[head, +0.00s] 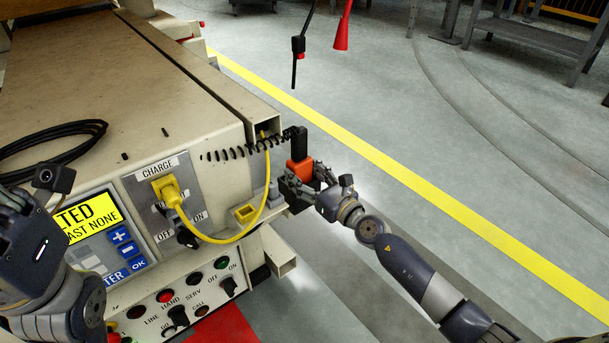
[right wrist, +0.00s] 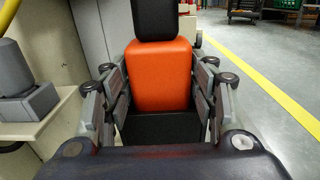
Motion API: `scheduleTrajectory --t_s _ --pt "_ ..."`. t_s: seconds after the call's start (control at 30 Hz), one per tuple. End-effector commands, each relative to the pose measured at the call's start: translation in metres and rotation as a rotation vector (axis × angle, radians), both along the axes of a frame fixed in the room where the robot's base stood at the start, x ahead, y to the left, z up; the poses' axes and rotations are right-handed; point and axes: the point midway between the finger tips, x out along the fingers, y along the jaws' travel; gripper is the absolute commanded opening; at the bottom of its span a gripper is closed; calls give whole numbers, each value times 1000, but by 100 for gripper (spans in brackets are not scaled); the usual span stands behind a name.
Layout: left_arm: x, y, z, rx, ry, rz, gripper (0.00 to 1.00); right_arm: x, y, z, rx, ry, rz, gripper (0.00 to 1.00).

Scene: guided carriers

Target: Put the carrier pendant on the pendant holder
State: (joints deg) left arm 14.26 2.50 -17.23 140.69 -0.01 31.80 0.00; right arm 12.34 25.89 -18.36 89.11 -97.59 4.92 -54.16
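The carrier pendant (head: 300,171) has an orange body with a black upper part and stands upright by the carrier's near right corner. A black coiled cable (head: 240,150) runs from it to the left. My right gripper (head: 303,182) has its fingers on both sides of the pendant; in the right wrist view the finger pads lie against the orange body (right wrist: 162,75). A black block shows below the orange part; I cannot tell if it is the pendant holder or part of the pendant. My left arm is at the lower left, its fingers not clearly visible.
The beige carrier (head: 130,75) fills the left, with a yellow charge plug (head: 170,192), a yellow cable, a display (head: 88,218) and a button panel (head: 190,297). A red cone-shaped thing (head: 342,33) hangs at the top.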

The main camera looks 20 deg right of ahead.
Motion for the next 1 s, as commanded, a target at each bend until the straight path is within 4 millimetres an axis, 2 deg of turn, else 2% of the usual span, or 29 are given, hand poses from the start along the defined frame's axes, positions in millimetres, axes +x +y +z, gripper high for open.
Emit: scheduleTrajectory --t_s 0.03,0.07,0.53,0.67,0.9,1.0 --pt "-1 0 1 0 -5 0 0 0 0 1 -1 0 0 69" --pt "-2 0 2 -1 -7 0 0 0 0 0 0 1 0 75" --pt "-2 1 0 -4 -4 0 0 -8 -2 -6 -2 11 2 75" --pt "-2 1 0 -3 -4 0 0 -23 -8 -7 -4 12 2 75" --pt "-1 1 0 -2 -5 0 0 -63 -23 -5 -9 10 4 75" --pt "-1 1 0 -2 -5 0 0 -71 -26 -3 -10 5 3 75"
